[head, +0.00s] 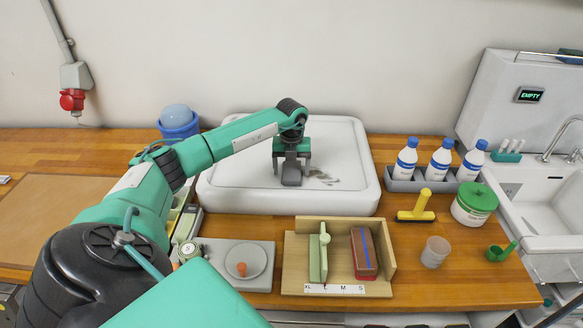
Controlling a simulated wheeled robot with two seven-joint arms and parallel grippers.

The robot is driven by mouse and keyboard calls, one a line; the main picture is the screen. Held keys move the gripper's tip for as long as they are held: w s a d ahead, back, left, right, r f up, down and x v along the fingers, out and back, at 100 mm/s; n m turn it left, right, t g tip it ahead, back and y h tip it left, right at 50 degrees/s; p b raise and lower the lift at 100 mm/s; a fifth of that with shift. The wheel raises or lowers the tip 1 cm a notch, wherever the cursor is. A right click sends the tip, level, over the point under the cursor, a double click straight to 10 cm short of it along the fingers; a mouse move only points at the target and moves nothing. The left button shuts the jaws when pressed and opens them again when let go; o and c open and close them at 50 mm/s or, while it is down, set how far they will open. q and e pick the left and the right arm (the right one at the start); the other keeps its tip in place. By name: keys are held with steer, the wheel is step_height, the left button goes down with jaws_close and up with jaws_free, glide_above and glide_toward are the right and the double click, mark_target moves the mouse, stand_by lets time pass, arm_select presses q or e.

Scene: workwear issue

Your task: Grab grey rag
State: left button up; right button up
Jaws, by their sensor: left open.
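A small dark grey piece, which looks like the grey rag (291,177), is in the white shallow tray (222,204) at the back middle of the counter. My left gripper (291,164) points down over the tray, with its fingers open on either side of the grey piece. The gripper partly hides it, and I cannot tell whether the fingers touch it. Dark grey smudges (325,178) mark the tray floor just right of the gripper. My right gripper is not in view.
White bottles with blue caps (440,160) stand in a grey holder right of the tray. A yellow scraper (417,207), a green-lidded tub (474,203) and a wooden stand (300,270) are nearer. A blue bucket (179,127) stands behind my arm. The sink (545,205) is far right.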

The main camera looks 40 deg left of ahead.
mark_target(292, 170)
arm_select(q)
steer(key=shift+c, duration=0.2)
steer(key=c, duration=1)
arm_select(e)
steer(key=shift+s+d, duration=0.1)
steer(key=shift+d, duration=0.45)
arm_select(q)
steer(key=shift+r, duration=0.2)
steer(key=shift+c, duration=0.2)
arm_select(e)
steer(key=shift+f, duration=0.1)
